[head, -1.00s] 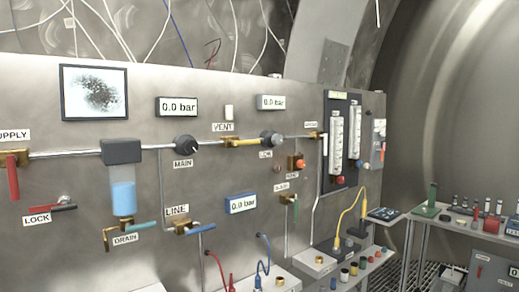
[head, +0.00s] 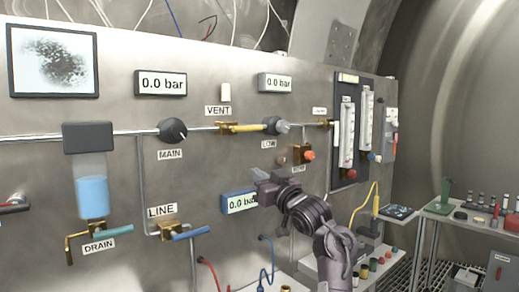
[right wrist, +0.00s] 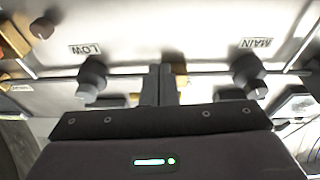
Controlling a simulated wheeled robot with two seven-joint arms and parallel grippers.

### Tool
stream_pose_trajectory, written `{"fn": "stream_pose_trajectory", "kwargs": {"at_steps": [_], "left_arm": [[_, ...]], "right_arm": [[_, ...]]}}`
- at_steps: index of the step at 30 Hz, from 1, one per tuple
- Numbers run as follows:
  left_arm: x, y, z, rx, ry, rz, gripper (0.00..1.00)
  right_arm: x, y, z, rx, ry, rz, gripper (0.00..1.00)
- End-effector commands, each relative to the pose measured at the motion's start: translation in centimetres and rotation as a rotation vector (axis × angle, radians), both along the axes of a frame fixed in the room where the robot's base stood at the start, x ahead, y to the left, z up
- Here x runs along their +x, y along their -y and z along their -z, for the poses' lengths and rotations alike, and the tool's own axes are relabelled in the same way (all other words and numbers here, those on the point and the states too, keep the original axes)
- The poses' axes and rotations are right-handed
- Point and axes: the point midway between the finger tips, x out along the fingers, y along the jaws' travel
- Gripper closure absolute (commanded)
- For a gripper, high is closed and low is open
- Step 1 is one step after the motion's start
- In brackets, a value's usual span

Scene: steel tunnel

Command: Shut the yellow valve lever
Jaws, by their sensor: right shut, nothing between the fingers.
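The yellow valve lever (head: 249,128) lies along the horizontal pipe under the VENT label, pointing right from its brass valve body (head: 226,128). In the right wrist view, which is upside down, a bit of the yellow lever (right wrist: 134,97) shows left of the fingers, and brass (right wrist: 180,74) shows just right of them. My right gripper (head: 258,180) is in front of the panel, below the lever and near the lower blue gauge. Its fingers (right wrist: 159,84) are shut and empty. Whether they touch anything is unclear.
The MAIN knob (head: 173,131) and LOW knob (head: 274,125) flank the lever on the pipe. The blue LINE lever (head: 190,233) and DRAIN valve (head: 83,238) sit lower left. My right arm covers part of the blue gauge (head: 235,203). A bench (head: 345,262) stands lower right.

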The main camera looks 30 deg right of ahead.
Motion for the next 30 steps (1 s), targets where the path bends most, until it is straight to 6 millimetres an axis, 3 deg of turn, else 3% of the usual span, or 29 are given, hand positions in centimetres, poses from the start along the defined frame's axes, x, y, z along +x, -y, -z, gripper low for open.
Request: {"fn": "stream_pose_trajectory", "kwargs": {"at_steps": [1,3,6,9,23,30], "left_arm": [[-0.1,0.0,0.2,0.0,-0.002,0.0,0.64],[-0.1,0.0,0.3,0.0,-0.002,0.0,0.64],[-0.1,-0.1,0.4,0.0,-0.001,0.0,0.64],[0.0,-0.1,0.4,0.0,-0.001,0.0,0.64],[0.1,-0.1,0.2,0.002,0.002,0.0,0.64],[0.3,-0.1,-1.3,0.001,0.003,0.0,0.64]], "right_arm": [[-1.1,0.9,-3.1,0.009,0.068,-0.006,1.0],[-2.5,1.7,-6.3,0.02,0.142,-0.019,1.0],[-4.2,2.4,-9.3,0.028,0.218,-0.035,1.0],[-5.2,2.9,-11.0,0.034,0.26,-0.045,1.0],[-5.4,3.0,-11.9,0.037,0.276,-0.049,1.0],[-2.7,2.7,-13.9,0.039,0.276,-0.052,1.0]]}}
